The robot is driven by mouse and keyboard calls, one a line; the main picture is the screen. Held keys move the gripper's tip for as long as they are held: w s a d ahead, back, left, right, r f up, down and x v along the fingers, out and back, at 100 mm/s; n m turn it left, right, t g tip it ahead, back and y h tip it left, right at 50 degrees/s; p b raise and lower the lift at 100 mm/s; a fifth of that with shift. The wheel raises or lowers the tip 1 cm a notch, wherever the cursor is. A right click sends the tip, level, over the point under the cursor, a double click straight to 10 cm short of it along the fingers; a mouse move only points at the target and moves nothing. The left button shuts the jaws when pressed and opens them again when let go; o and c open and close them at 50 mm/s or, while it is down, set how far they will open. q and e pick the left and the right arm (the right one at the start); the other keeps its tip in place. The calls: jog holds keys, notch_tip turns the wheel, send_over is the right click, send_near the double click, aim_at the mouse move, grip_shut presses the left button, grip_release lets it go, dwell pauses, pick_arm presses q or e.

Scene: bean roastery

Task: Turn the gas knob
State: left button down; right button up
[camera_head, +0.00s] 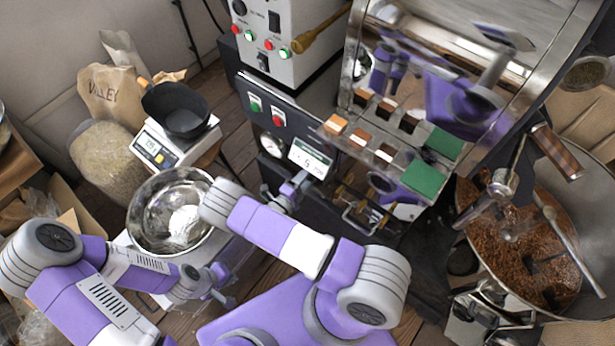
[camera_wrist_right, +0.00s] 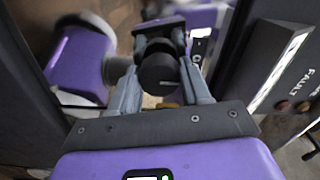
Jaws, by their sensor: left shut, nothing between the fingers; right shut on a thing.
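The gas knob (camera_wrist_right: 158,72) is a round black knob with a short pale mark on its face, in the right wrist view. My right gripper (camera_wrist_right: 160,66) has its two grey fingers on either side of the knob and is shut on it. In the head view my right gripper (camera_head: 292,188) is at the front of the dark machine panel, below the white display, and the knob is hidden there. My left gripper (camera_head: 224,284) is shut and empty, low beside the steel bowl, away from the panel.
A scale (camera_head: 160,154) carries a black pan (camera_head: 182,122). Sample blocks and green pads (camera_head: 425,179) are right of the panel. The cooling tray (camera_head: 590,210) with brown beans is far right.

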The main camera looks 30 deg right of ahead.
jog(key=shift+s+f, duration=0.1)
dwell(0.5)
jog(key=o, duration=1.1)
jog(key=shift+c, duration=0.2)
jog(key=p+v, duration=0.1)
jog(key=v, duration=0.6)
jog(key=shift+a, duration=0.3)
jog(key=shift+s, duration=0.1)
